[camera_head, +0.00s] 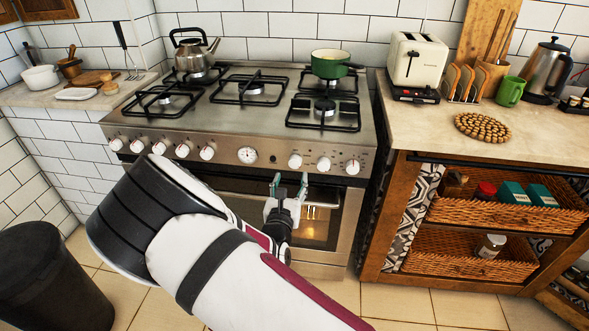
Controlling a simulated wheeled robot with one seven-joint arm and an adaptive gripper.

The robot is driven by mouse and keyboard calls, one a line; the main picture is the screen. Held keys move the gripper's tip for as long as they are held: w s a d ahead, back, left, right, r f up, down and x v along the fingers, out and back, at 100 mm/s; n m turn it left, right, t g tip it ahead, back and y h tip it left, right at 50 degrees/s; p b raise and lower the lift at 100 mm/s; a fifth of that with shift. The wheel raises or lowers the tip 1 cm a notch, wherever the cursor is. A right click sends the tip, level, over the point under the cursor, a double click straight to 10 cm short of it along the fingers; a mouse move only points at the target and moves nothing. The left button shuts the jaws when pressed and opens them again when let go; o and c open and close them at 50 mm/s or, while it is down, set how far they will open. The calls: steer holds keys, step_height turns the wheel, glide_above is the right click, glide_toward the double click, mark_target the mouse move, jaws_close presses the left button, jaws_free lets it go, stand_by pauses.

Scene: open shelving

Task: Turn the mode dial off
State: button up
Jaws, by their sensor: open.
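The stove (230,118) stands against the tiled wall, with a row of white round knobs along its front panel. Several knobs (159,147) are left of a round gauge (247,154), and three more sit right of it: one nearest the gauge (295,161), a middle one (324,164) and an outer one (353,167). I cannot tell which is the mode dial, nor read the knob markings. My gripper (290,182) is open and empty, in front of the oven door, just below the knob nearest the gauge in the picture. It appears apart from the knobs.
The oven window (315,222) glows warm. A kettle (193,54) and a green pot (330,64) stand on the stove top. A counter (425,125) with a toaster (417,60) is at right. A black bin (45,280) stands at lower left. Floor is clear at lower right.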

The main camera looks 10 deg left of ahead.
mark_target(294, 165)
steer(key=w+b, duration=0.1)
steer(key=w, duration=0.5)
steer(key=shift+w+d, duration=0.1)
steer(key=shift+w, duration=0.15)
steer(key=c, duration=1.1)
